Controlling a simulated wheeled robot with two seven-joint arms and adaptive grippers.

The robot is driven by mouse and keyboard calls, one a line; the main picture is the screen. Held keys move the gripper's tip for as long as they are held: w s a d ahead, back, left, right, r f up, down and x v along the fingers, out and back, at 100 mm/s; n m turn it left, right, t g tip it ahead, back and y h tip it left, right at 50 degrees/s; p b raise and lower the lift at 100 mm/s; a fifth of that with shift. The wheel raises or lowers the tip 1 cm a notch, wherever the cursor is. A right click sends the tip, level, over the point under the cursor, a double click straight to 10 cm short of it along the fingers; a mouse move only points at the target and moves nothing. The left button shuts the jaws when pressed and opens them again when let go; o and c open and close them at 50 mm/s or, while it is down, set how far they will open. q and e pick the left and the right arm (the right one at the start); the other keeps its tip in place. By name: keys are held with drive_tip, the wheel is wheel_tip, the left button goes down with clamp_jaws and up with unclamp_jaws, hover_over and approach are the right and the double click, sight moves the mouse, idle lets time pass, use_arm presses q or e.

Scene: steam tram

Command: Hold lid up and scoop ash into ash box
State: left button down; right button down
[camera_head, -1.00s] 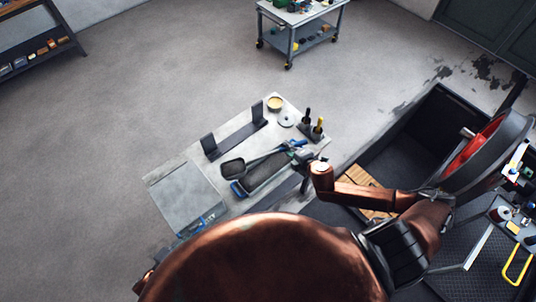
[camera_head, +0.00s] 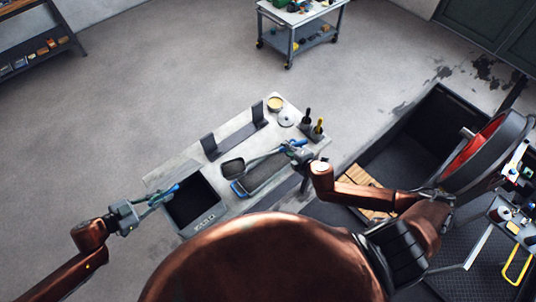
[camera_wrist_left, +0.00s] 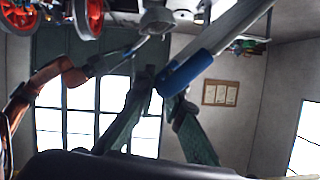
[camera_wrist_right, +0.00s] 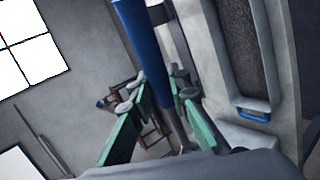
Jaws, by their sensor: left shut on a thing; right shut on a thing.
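The ash box (camera_head: 207,223) at the left end of the bench is open, with a dark inside. Its lid stands raised, nearly edge-on in the head view. My left gripper (camera_head: 158,198) is shut on the lid's blue handle (camera_head: 171,190); this handle also shows in the left wrist view (camera_wrist_left: 188,72). My right gripper (camera_head: 299,156) is shut on the blue handle (camera_wrist_right: 140,45) of the scoop. The scoop's dark pan (camera_head: 232,167) is over the bench, beside the long ash tray (camera_head: 238,188) with dark grey contents. Whether the pan holds ash cannot be told.
A grey bracket rack (camera_head: 232,139) stands behind the tray. A yellow tin (camera_head: 275,103), a round lid (camera_head: 286,118) and dark bottles (camera_head: 312,126) stand at the bench's far end. A dark pit (camera_head: 410,145) lies to the right.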

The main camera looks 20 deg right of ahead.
drive_tip(key=shift+r, duration=0.1)
use_arm(q)
drive_tip(key=w+a+r+n, duration=0.1)
drive_tip(key=w+a+r, duration=0.2)
drive_tip(key=w+r, duration=0.3)
drive_tip(key=shift+w, duration=1.65)
use_arm(e)
drive_tip(key=s+a+f+m+h, duration=0.1)
drive_tip(key=s+a, duration=0.4)
drive_tip(key=a, duration=0.5)
drive_tip(key=s+a+f+m+h, duration=0.1)
drive_tip(key=s+a, duration=0.4)
drive_tip(key=a, duration=0.6)
use_arm(q)
drive_tip(key=shift+a, duration=0.1)
use_arm(e)
drive_tip(key=w+d+m+g+y, duration=0.1)
drive_tip(key=w+g+y, duration=0.3)
drive_tip(key=g, duration=1.3)
drive_tip(key=shift+w+d+r+m+g, duration=0.35)
drive_tip(key=shift+w+d+m+g, duration=0.05)
drive_tip(key=shift+w+m, duration=0.55)
drive_tip(key=shift+w, duration=0.1)
